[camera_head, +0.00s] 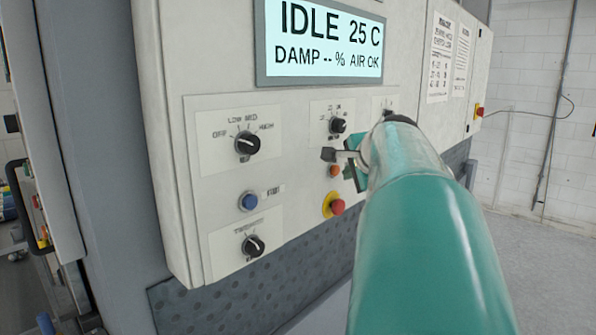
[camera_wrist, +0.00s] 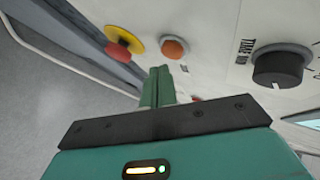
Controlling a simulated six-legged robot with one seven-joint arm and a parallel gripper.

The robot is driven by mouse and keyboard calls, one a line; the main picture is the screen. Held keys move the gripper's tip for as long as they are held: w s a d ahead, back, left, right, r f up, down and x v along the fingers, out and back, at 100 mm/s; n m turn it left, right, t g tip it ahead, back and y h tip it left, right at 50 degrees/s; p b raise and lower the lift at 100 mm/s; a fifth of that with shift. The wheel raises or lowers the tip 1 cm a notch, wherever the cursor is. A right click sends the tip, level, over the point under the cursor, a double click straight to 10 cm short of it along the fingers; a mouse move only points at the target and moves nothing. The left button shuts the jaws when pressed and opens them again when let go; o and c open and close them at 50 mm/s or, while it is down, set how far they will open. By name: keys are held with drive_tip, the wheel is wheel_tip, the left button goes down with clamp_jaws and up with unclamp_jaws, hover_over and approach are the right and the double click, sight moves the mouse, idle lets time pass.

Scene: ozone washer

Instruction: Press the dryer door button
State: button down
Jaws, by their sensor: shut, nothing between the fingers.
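A grey-white control panel (camera_head: 291,185) carries several buttons and knobs. An orange round button (camera_head: 334,170) shows just left of my gripper (camera_head: 350,165) in the head view. In the wrist view the orange button (camera_wrist: 174,48) is just beyond the tips of my gripper (camera_wrist: 163,72). The green fingers are together and empty, pointing at the panel; contact cannot be judged. A blue round button (camera_head: 249,201) with a small label sits farther left. No readable label shows which one is the dryer door button. My teal arm hides the panel's right part.
A red mushroom button (camera_head: 337,206) on a yellow ring is below the orange button; it also shows in the wrist view (camera_wrist: 118,51). Black knobs (camera_head: 247,143) stick out nearby, one close in the wrist view (camera_wrist: 280,67). A display (camera_head: 322,40) reads IDLE 25 C. Floor at right is clear.

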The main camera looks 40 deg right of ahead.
drive_tip(key=shift+s+d, duration=0.2)
drive_tip(key=shift+s, duration=2.3)
